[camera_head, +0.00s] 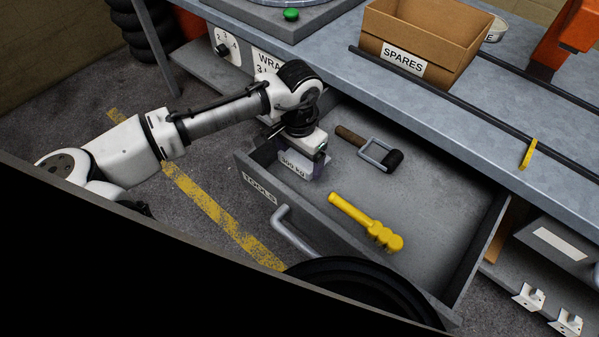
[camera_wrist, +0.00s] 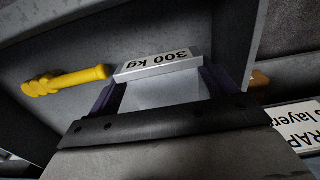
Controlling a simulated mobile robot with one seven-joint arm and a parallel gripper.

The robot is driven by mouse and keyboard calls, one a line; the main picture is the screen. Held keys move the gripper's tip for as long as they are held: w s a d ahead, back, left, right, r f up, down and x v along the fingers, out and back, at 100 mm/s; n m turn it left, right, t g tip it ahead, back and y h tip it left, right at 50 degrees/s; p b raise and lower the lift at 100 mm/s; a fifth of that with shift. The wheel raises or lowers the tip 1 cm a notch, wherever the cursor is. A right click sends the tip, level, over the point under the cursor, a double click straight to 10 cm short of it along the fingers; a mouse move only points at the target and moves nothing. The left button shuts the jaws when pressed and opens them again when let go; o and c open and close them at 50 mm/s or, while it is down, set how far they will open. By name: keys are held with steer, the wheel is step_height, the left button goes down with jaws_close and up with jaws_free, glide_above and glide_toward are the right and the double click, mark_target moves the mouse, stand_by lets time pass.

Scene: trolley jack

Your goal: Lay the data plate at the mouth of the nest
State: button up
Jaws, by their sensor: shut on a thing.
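The data plate (camera_head: 294,162) is a pale block marked "300 kg". In the wrist view the plate (camera_wrist: 160,66) sits between my two dark purple fingers, its lettering upside down. My gripper (camera_head: 304,172) is shut on it, inside the left end of the open drawer, near the front wall. In the wrist view my gripper (camera_wrist: 162,88) grips the plate at its two ends. I cannot tell whether the plate touches the drawer floor. I cannot make out a nest in either view.
The open drawer (camera_head: 440,205), labelled "TOOLS", holds a yellow tool (camera_head: 365,221) and a wooden-handled roller-like tool (camera_head: 370,150). Its floor is otherwise clear. The bench (camera_head: 500,140) above carries a "SPARES" box (camera_head: 425,40) and dark rails. A drawer handle (camera_head: 292,232) juts out in front.

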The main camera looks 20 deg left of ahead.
steer(key=shift+f+p, duration=0.3)
steer(key=shift+f, duration=3.05)
steer(key=shift+f, duration=0.3)
steer(key=o, duration=0.8)
steer(key=shift+o, duration=0.2)
steer(key=shift+b, duration=0.4)
steer(key=shift+r, duration=0.1)
steer(key=r, duration=1.3)
steer(key=shift+s+a+r, duration=0.2)
steer(key=shift+r, duration=0.2)
